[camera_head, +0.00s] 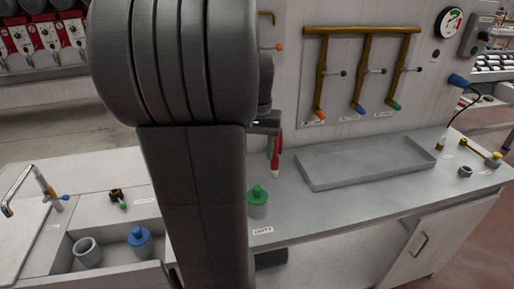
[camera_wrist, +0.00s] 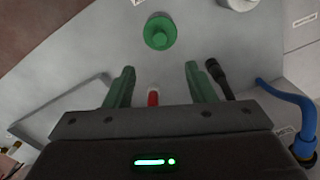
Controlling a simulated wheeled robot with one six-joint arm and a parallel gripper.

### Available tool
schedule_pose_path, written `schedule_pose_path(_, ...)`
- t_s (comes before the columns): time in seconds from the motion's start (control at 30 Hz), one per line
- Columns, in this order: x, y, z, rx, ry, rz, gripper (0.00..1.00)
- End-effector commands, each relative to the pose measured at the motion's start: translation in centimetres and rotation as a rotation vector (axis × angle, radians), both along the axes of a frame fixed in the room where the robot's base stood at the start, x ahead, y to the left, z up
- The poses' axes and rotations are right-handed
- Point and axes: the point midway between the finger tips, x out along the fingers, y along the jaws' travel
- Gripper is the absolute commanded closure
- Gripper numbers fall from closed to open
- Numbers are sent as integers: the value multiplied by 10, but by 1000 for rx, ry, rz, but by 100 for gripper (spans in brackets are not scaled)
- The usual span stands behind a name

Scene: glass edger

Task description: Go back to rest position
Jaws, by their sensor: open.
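My gripper (camera_wrist: 160,70) shows in the wrist view with its two green fingers spread apart and nothing clamped between the tips. In the head view my gripper (camera_head: 270,145) is partly hidden behind my own arm, above the counter near the wall. A red piece with a white end (camera_wrist: 153,97) shows between the fingers, close to the gripper body. It also shows in the head view (camera_head: 276,160), just below the gripper; I cannot tell whether they touch. A green-topped container (camera_head: 258,203) stands on the counter near a "DIRTY" label. It also shows beyond the fingers in the wrist view (camera_wrist: 160,32).
A shallow grey tray (camera_head: 310,185) lies on the counter at right. Brass pipes with coloured taps (camera_head: 362,32) are on the wall. A blue-topped container (camera_head: 139,240) and a grey cup (camera_head: 88,252) sit at lower left. A blue hose (camera_wrist: 290,100) is right of the gripper.

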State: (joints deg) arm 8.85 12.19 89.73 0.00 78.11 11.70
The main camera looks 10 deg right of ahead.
Motion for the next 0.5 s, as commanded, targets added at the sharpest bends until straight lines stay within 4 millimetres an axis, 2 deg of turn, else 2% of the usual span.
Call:
schedule_pose_path(0.17,0,0,-3,0,1,0,50)
schedule_pose_path(0.27,0,0,-10,1,2,0,50)
schedule_pose_path(0.5,-1,0,-52,1,6,0,50)
